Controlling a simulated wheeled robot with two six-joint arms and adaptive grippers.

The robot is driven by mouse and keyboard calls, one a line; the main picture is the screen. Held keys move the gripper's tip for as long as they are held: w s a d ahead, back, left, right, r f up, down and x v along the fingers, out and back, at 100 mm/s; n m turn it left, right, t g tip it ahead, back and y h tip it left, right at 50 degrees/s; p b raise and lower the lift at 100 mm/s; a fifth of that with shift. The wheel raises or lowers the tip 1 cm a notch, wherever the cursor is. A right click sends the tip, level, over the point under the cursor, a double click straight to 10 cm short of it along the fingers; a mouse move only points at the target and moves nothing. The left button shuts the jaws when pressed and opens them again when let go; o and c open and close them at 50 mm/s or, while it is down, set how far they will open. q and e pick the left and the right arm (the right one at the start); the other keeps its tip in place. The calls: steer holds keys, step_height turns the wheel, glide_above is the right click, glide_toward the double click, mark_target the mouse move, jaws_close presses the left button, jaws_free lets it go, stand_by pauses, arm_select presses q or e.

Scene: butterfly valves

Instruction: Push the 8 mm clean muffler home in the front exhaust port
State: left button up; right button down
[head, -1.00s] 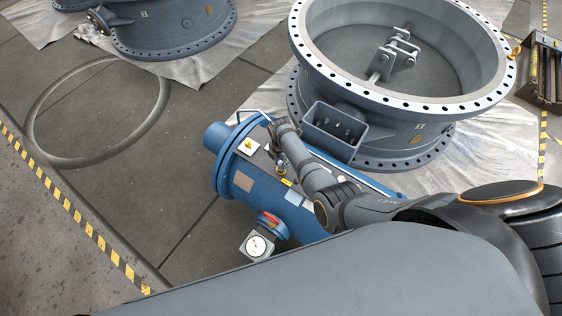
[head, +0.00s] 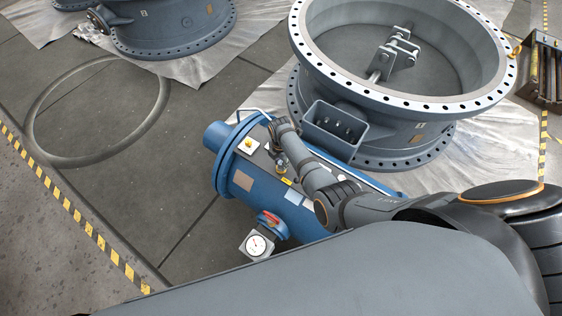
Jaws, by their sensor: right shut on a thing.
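The blue cylindrical actuator (head: 255,185) lies on its side at the middle of the head view, with a flanged end toward the left. My right arm reaches over it from the right. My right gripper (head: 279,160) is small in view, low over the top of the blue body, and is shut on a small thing. A small brass-coloured fitting (head: 281,169) shows right at its fingertips. I cannot tell whether this is the muffler or a port fitting, nor how deep anything sits. The front exhaust port is hidden or too small to make out. My left gripper is out of view.
A gauge (head: 257,244) and a red-handled part (head: 270,219) stick out at the actuator's near side. A large grey valve body (head: 400,108) stands close behind on foil sheeting. A thin ring (head: 40,100) lies on the floor at left. The floor between is clear.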

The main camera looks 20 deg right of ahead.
mark_target(281, 162)
steer(key=shift+f, duration=0.15)
steer(key=c, duration=1)
jaws_free()
steer(key=o, duration=0.5)
step_height(281, 162, up, 8)
steer(key=p, duration=0.8)
steer(key=shift+f, duration=0.15)
